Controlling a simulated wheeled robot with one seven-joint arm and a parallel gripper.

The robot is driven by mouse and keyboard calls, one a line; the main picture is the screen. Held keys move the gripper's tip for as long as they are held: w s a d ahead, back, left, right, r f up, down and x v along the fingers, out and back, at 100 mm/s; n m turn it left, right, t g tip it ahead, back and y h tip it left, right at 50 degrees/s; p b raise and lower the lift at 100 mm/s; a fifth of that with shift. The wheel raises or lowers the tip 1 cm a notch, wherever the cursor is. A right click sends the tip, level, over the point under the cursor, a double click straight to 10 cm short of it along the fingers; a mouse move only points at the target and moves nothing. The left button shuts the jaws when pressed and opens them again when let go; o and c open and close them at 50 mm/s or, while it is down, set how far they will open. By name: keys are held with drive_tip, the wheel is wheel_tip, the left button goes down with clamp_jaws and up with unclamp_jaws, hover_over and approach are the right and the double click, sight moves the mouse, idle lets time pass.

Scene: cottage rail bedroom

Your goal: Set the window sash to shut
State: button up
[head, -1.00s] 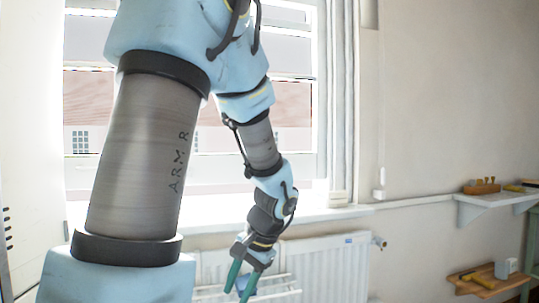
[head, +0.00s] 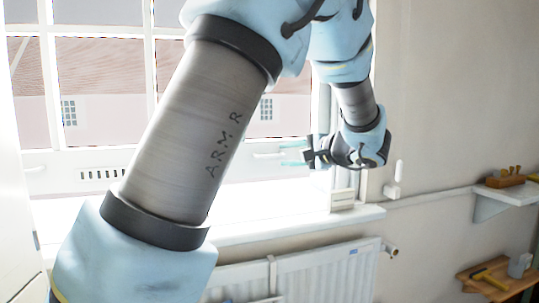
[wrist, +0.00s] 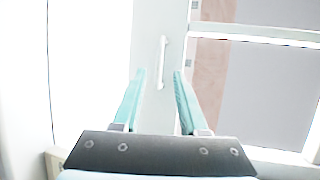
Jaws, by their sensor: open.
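The white window sash (head: 70,158) fills the upper left of the head view, with glazing bars and a broad bottom rail. A small white handle (head: 268,155) sits on the rail's right part; another handle (head: 35,169) is at the far left. My gripper (head: 293,153) is open, pointing left, close to the right handle. In the wrist view the handle (wrist: 162,62) appears just beyond and between my green fingertips (wrist: 157,75), with nothing held. Contact cannot be told. My arm hides the middle of the rail, and glare hides whether there is a gap below it.
The white sill (head: 270,222) runs below the window, with a small pale box (head: 342,199) at its right end. A radiator (head: 320,268) is under the sill. Two wall shelves with tools (head: 505,182) (head: 487,277) are at the right.

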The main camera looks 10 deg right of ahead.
sight(270, 157)
drive_tip(key=p+x, duration=0.1)
drive_tip(key=x, duration=0.6)
drive_tip(key=shift+w+a+f, duration=0.15)
drive_tip(key=shift+c, duration=0.2)
clamp_jaws()
drive_tip(key=shift+f, duration=0.1)
idle(0.9)
